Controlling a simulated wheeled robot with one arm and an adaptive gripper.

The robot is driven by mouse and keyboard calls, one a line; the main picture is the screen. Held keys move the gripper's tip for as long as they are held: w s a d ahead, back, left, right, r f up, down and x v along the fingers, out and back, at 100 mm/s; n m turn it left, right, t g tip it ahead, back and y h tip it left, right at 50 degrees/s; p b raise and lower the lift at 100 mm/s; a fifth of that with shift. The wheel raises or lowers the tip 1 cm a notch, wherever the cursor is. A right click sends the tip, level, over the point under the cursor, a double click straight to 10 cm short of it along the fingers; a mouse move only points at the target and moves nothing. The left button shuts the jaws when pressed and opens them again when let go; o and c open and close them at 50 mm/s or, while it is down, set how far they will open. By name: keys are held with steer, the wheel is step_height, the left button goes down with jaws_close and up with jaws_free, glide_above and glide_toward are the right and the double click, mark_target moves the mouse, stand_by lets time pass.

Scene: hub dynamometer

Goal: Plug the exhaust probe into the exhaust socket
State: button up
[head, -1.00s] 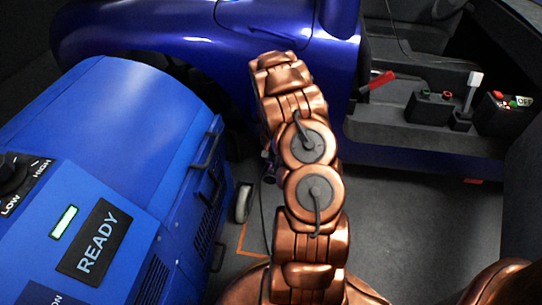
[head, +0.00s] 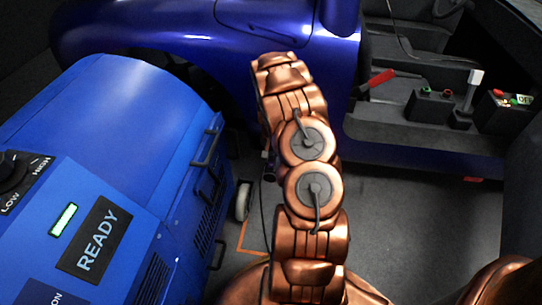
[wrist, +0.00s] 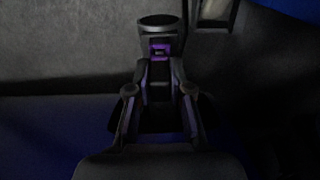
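In the wrist view my gripper (wrist: 160,66) points up the picture, with its fingers drawn in at the tips. A dark piece with a round, flared end and a small purple part sits between and beyond the tips. It looks like the exhaust probe (wrist: 160,22), held in the fingers, though the dim picture hides the contact. In the head view my arm hides most of the gripper; only a small dark and purple bit (head: 269,166) shows left of the arm, with a thin cable by it. I cannot make out the exhaust socket in either view.
A blue cabinet with a READY label (head: 98,240) fills the left, its handles facing my arm. A blue car (head: 300,60) stands behind. A dark ledge holds a red lever (head: 377,80) and button boxes (head: 431,105). Grey floor (head: 400,230) is open at right.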

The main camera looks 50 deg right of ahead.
steer(key=o, duration=0.5)
steer(key=shift+r, duration=0.15)
step_height(320, 180, up, 12)
steer(key=shift+f, duration=0.15)
stand_by(0.4)
